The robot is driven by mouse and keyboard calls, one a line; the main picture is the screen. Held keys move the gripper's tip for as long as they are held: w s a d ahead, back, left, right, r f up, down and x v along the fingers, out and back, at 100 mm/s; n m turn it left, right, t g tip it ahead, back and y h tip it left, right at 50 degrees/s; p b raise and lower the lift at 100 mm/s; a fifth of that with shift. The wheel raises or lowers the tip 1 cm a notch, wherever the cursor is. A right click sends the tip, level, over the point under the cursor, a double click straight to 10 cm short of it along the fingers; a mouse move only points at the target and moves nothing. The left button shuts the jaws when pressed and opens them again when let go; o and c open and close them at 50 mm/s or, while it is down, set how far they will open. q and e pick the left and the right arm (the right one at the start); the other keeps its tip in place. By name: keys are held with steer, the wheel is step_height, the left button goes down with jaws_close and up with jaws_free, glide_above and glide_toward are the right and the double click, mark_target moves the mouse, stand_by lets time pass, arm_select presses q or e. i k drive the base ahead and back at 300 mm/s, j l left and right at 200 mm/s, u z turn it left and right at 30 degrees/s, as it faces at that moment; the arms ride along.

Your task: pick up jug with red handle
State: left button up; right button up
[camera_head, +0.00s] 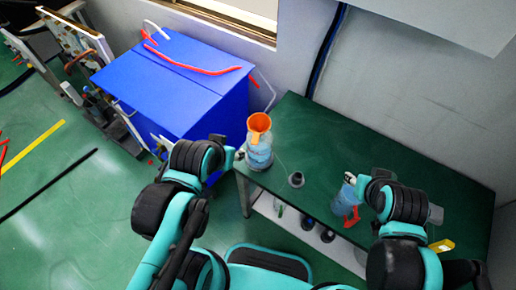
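The clear bluish jug with a red handle (343,203) is near the front edge of the green table. Its red handle (352,217) faces the front right. My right gripper (351,179) is at the jug's upper right side, very close to or touching it; its fingers are too small to read. My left gripper (240,153) is beside another clear bluish jug (258,154) with an orange funnel-like top (259,124), at the table's left end. Whether it touches that jug or is open cannot be told.
A small dark-topped item (296,179) stands on the green table (340,140) between the jugs. Dark items sit on a lower shelf. A large blue box (180,75) stands left. A yellow object (441,246) is at front right. The table's back is clear.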

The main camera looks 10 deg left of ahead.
mark_target(343, 204)
steer(key=k+l+u, duration=0.75)
steer(key=k+u, duration=0.25)
steer(key=i, duration=0.1)
